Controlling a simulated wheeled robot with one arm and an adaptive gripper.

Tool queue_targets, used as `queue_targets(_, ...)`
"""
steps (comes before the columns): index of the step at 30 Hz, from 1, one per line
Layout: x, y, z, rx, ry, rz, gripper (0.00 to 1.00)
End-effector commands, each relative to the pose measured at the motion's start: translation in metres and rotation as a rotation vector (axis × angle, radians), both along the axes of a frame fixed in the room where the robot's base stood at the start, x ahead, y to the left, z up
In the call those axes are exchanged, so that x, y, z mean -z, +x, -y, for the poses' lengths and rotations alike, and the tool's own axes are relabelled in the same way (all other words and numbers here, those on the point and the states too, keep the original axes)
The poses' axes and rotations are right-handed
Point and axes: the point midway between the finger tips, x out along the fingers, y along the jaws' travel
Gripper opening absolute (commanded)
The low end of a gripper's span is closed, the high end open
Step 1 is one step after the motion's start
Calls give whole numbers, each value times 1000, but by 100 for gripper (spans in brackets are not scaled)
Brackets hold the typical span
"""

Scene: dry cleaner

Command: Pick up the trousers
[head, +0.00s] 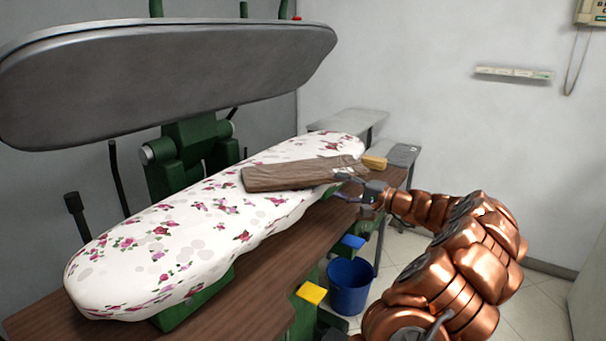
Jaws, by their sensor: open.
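The brown folded trousers (290,175) lie flat on the far right part of the floral-covered pressing board (160,256). My gripper (345,187) is at the right end of the trousers, coming in from the right over the board's edge. Its fingers are spread, one above the other in the picture, and they hold nothing. The upper finger is close to the trousers' right end; I cannot tell whether it touches the cloth.
A grey press head (170,80) hangs raised above the board. A tan block (374,162) sits just beyond my gripper. A brown wooden table (250,300) lies below the board. A blue bucket (350,286) and a yellow pedal (311,293) are lower down.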

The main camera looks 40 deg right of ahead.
Motion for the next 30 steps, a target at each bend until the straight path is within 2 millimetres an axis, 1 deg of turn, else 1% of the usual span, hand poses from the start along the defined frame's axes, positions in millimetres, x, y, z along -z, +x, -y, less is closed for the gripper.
queue_targets(3,-1,12,-5,-4,-2,-3,51)
queue_targets(8,-2,26,-10,-4,-1,-2,51)
queue_targets(12,-3,44,-17,-6,-1,-3,51)
queue_targets(16,-2,59,-21,-6,-1,-3,51)
queue_targets(19,-2,64,-23,-5,-2,-2,51)
queue_targets(26,-2,65,-23,-4,-2,-2,51)
queue_targets(30,-2,65,-23,-4,-2,-2,38)
